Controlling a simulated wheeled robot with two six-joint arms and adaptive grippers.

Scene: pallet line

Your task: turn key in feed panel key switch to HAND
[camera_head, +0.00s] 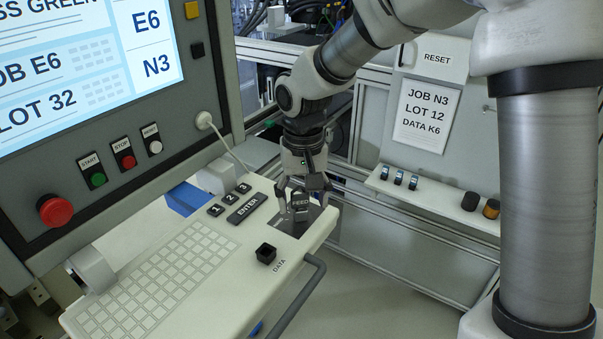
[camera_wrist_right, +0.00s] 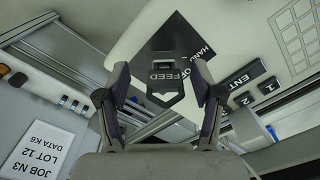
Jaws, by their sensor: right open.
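The key with its dark tag marked FEED (camera_head: 300,202) sits at the feed panel key switch on the right corner of the console. The switch plate (camera_head: 291,222) is dark grey. In the wrist view the FEED tag (camera_wrist_right: 165,82) lies between my right fingers, and part of the word HAND (camera_wrist_right: 205,47) shows on the plate beyond it. My right gripper (camera_head: 303,194) points down over the key. Its fingers (camera_wrist_right: 161,78) are open, one on each side of the tag, with gaps visible. The key's shaft and the keyhole are hidden. My left gripper is out of view.
A keyboard (camera_head: 165,275), an ENTER key (camera_head: 247,208) and a black DATA socket (camera_head: 266,253) are on the console. A rail (camera_head: 300,295) runs along its front edge. A screen panel with buttons stands left. A shelf (camera_head: 430,200) with small items is at right.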

